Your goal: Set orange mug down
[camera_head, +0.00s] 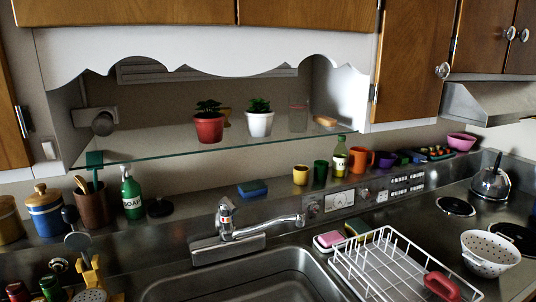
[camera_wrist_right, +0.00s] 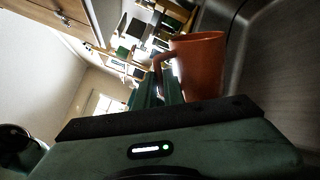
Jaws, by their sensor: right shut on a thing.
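In the right wrist view, my right gripper (camera_wrist_right: 166,84) is shut on the handle of an orange mug (camera_wrist_right: 202,68). The mug's body is beside the fingers, and a grey metal surface (camera_wrist_right: 263,60) shows to its right. I cannot tell whether the mug touches that surface. The head view shows neither of my grippers. In it, an orange mug (camera_head: 359,159) stands on the back ledge among other cups, with no gripper at it. I cannot tell whether the held mug shows in the head view.
A yellow cup (camera_head: 300,175), a green cup (camera_head: 320,172) and a purple cup (camera_head: 386,160) stand along the ledge. A white dish rack (camera_head: 383,262) with a red item (camera_head: 441,286) is beside the sink (camera_head: 240,288). A colander (camera_head: 489,254) and kettle (camera_head: 491,183) are at right.

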